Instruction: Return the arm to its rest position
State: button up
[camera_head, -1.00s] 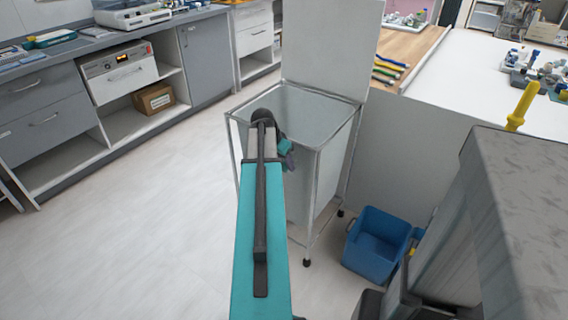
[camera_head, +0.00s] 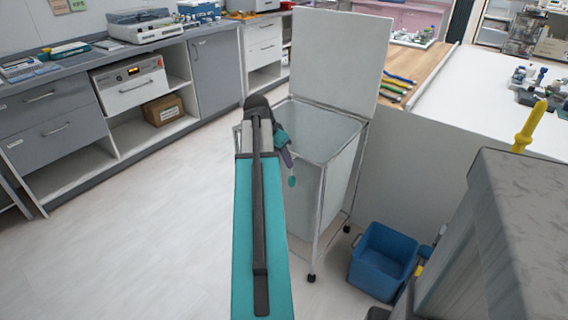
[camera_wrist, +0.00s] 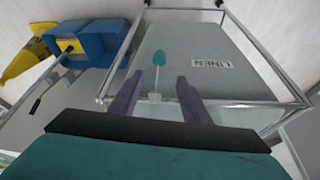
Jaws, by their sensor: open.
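My arm (camera_head: 262,230), teal with a dark bar along its top, reaches forward from the bottom of the head view. My gripper (camera_wrist: 159,80) is open, its two purple-grey fingers apart in the wrist view. In the head view my gripper (camera_head: 288,160) hangs beside the near left rim of the linen bin. A small teal-tipped thing with a pale stem (camera_wrist: 159,58) shows between and beyond the fingers. I cannot tell whether anything touches it.
The open-lidded linen bin (camera_head: 335,150) in a metal frame stands close by. A blue bucket (camera_head: 383,262) is on the floor at its right. Grey cabinets (camera_head: 213,72) line the left wall. A white-topped counter (camera_head: 480,85) is at right. The floor (camera_head: 150,240) at left is clear.

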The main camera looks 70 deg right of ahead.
jog(key=shift+w+a+r, duration=0.1)
jog(key=shift+a+r, duration=0.05)
jog(key=shift+r, duration=0.25)
